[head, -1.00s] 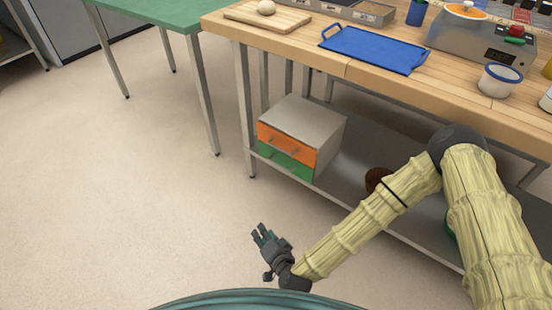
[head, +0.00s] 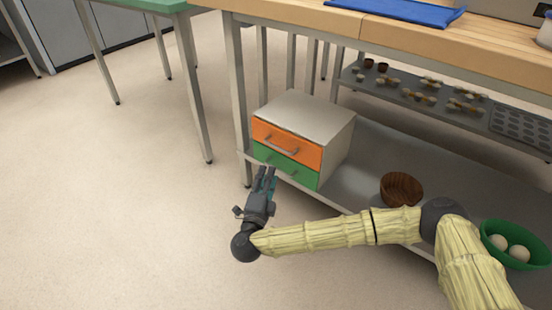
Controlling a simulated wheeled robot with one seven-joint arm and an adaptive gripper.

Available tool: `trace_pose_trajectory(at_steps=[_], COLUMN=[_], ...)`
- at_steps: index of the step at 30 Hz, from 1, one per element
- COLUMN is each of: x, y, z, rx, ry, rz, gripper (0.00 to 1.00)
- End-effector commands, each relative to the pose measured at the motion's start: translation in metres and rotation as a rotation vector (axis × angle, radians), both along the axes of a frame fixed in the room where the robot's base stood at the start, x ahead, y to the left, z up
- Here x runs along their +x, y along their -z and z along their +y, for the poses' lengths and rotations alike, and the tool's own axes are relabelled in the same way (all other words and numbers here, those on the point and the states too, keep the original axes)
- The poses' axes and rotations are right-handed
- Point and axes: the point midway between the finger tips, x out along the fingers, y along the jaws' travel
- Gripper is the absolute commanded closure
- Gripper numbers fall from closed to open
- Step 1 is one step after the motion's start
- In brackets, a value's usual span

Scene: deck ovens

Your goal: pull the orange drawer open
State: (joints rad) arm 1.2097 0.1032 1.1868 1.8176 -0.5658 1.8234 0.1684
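The orange drawer (head: 287,144) is the upper front of a small grey cabinet (head: 311,112) on the lower metal shelf. It looks shut and has a grey bar handle (head: 281,147). The green drawer (head: 286,165) lies below it, also with a bar handle. My gripper (head: 265,174) is in front of the cabinet, lower than the orange drawer, with its fingers pointing up toward the green drawer. The fingers look parted and hold nothing that I can see. I cannot tell whether a fingertip touches the green drawer's front.
A table leg (head: 240,110) stands just left of the cabinet. A brown bowl (head: 401,187) and a green bowl (head: 513,255) of pale balls are to the right. The floor at left is clear.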

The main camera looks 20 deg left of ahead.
Motion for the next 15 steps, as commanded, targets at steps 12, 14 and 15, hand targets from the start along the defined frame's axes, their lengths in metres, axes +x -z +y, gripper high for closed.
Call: trace_pose_trajectory(at_steps=[12, 14, 15], x=[0.029, 0.039, 0.045], y=[-0.001, -0.002, -0.003], z=[0.012, 0.013, 0.014], rx=[0.025, 0.025, 0.024], ry=[0.012, 0.012, 0.011], rz=[-0.012, -0.012, -0.012], gripper=[0.68, 0.68, 0.68])
